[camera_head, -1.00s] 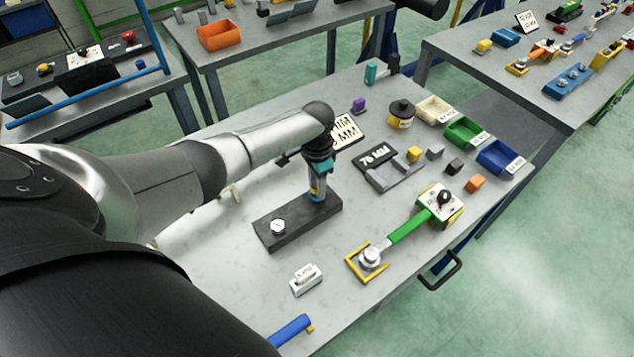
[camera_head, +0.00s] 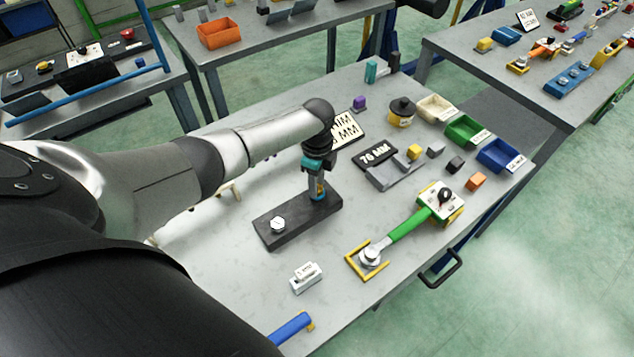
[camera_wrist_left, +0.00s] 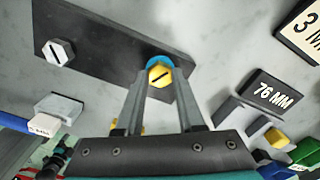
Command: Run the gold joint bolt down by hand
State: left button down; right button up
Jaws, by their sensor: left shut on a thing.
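The gold joint bolt (camera_wrist_left: 159,74) has a slotted hex head with a blue ring under it, and stands at one end of the black plate (camera_wrist_left: 105,45). My left gripper (camera_wrist_left: 160,82) points down over that end, its fingers on either side of the gold head and shut on it. In the head view the left gripper (camera_head: 317,192) hides most of the bolt. A silver slotted hex bolt (camera_wrist_left: 58,52) sits at the plate's other end; it also shows in the head view (camera_head: 278,224). My right gripper is not in view.
A green-handled wrench (camera_head: 408,225) lies right of the plate with its head in a yellow bracket (camera_head: 352,262). The 76 MM sign (camera_head: 375,155) and coloured bins (camera_head: 465,131) stand behind.

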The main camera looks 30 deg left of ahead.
pick_arm(q)
jog(key=m, duration=0.3)
jog(key=m+b, duration=0.1)
jog(key=m, duration=0.1)
jog(key=shift+w+r+m, duration=0.25)
jog(key=shift+m, duration=0.05)
jog(key=m+b, duration=0.1)
jog(key=m, duration=0.3)
jog(key=shift+m, duration=0.3)
jog(key=m+b, duration=0.1)
jog(key=m, duration=0.4)
jog(key=m+b, duration=0.1)
jog(key=m, duration=0.3)
jog(key=shift+f+b, duration=0.1)
jog(key=shift+b, duration=0.3)
jog(key=shift+a+m+b, duration=0.1)
jog(key=shift+m+b, duration=0.5)
jog(key=m+b, duration=0.2)
jog(key=b, duration=0.4)
jog(key=shift+f+m, duration=0.1)
jog(key=shift+m, duration=0.3)
jog(key=shift+s+m+b, duration=0.1)
jog(key=shift+m+b, duration=0.2)
jog(key=shift+b, duration=0.75)
jog(key=shift+r, duration=0.2)
